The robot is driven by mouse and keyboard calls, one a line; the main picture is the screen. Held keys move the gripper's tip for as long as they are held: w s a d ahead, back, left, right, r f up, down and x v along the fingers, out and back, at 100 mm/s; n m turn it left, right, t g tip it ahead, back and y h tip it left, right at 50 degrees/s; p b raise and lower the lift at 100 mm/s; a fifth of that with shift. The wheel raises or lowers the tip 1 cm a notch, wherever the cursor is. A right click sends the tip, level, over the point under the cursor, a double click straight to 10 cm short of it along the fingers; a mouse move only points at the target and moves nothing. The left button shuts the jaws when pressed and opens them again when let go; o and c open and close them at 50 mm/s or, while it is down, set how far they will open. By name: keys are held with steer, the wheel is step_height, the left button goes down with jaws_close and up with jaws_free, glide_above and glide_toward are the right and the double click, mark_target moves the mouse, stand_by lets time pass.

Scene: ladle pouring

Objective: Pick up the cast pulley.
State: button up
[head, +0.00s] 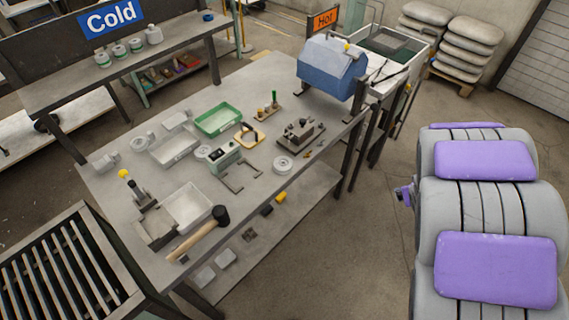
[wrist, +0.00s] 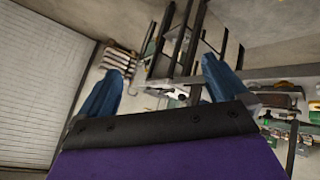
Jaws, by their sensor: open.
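A grey, round, pulley-like casting (head: 284,163) lies flat near the right edge of the workbench (head: 115,190) in the head view. Similar round grey pieces, one disc (head: 203,152) in mid-bench and another (head: 138,144) farther left, also lie there; I cannot tell for certain which is the cast pulley. My gripper (wrist: 162,64) shows in the wrist view, its two blue fingers spread wide with nothing between them. It is away from the bench, which appears beyond and right of the fingers. I cannot make out the pulley in the wrist view.
A mallet (head: 205,232), a white tray (head: 187,207), a green tray (head: 218,119) and a dark metal fixture (head: 300,135) share the bench. A blue box (head: 332,68) stands at its far end. A slatted table (head: 62,265) is front left.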

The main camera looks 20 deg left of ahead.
steer(key=w+a+f+n+t+y, duration=0.1)
steer(key=w+a+f+n+y, duration=0.15)
steer(key=a+f, duration=0.2)
steer(key=n+y+p, duration=0.2)
steer(key=n+y, duration=0.1)
steer(key=y, duration=0.9)
glide_toward(289, 170)
steer(key=x, duration=0.4)
steer(key=b+x, duration=0.1)
steer(key=shift+w+a+f, duration=0.25)
steer(key=shift+w+f, duration=0.05)
steer(key=shift+f, duration=0.05)
steer(key=shift+w+a, duration=0.3)
steer(key=shift+w, duration=0.05)
steer(key=x, duration=0.2)
steer(key=b+x, duration=0.1)
steer(key=x, duration=0.1)
steer(key=shift+a+r, duration=0.15)
steer(key=shift+a, duration=0.35)
steer(key=shift+w+a, duration=0.2)
steer(key=shift+a, duration=0.1)
